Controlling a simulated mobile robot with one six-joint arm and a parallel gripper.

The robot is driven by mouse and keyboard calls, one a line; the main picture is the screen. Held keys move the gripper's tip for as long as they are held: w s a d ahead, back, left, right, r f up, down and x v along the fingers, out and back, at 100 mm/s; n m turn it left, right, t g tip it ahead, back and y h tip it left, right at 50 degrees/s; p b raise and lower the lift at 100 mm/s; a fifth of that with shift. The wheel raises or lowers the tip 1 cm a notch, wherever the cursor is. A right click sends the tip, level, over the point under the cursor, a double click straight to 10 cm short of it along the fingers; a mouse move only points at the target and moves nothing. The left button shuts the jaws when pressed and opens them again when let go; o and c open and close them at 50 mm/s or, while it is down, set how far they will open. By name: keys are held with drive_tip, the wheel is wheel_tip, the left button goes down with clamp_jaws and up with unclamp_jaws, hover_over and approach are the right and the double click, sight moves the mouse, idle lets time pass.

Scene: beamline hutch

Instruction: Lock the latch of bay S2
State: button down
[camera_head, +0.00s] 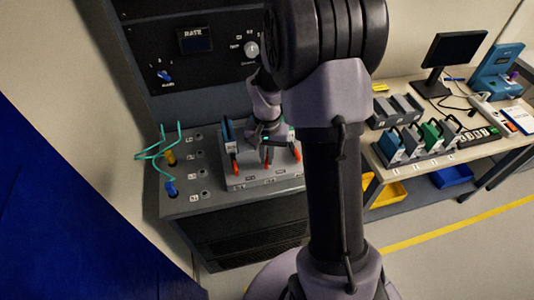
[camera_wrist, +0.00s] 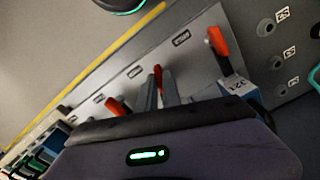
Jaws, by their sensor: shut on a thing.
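The grey bay block (camera_head: 262,183) stands on the bench and carries three red-orange latch handles. The left latch (camera_head: 234,165) is by a blue-sided cassette (camera_head: 228,130); the right latch (camera_head: 297,152) also shows. My gripper (camera_head: 267,150) is over the middle bay. In the wrist view my gripper's fingers (camera_wrist: 159,92) are close together around the middle latch handle (camera_wrist: 157,74), whose red tip shows between them. The other two latch handles (camera_wrist: 218,41) (camera_wrist: 118,107) stand clear on either side. The bay labels are too small to read, so I cannot confirm which is S2.
A panel with a dial (camera_head: 251,49) rises behind the block. Left of it, green cables (camera_head: 160,150) loop above the bench ports. A side table at right holds a rack of cassettes (camera_head: 411,143) and a monitor (camera_head: 454,49). My arm hides part of the middle.

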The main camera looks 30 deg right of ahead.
sight(267, 160)
drive_tip(key=shift+n+p, duration=0.6)
drive_tip(key=shift+n, duration=1.3)
drive_tip(key=c, duration=1.5)
unclamp_jaws()
wheel_tip(267, 160, up, 18)
drive_tip(key=p, duration=0.5)
drive_tip(key=shift+f, duration=0.25)
drive_tip(key=shift+a, duration=0.1)
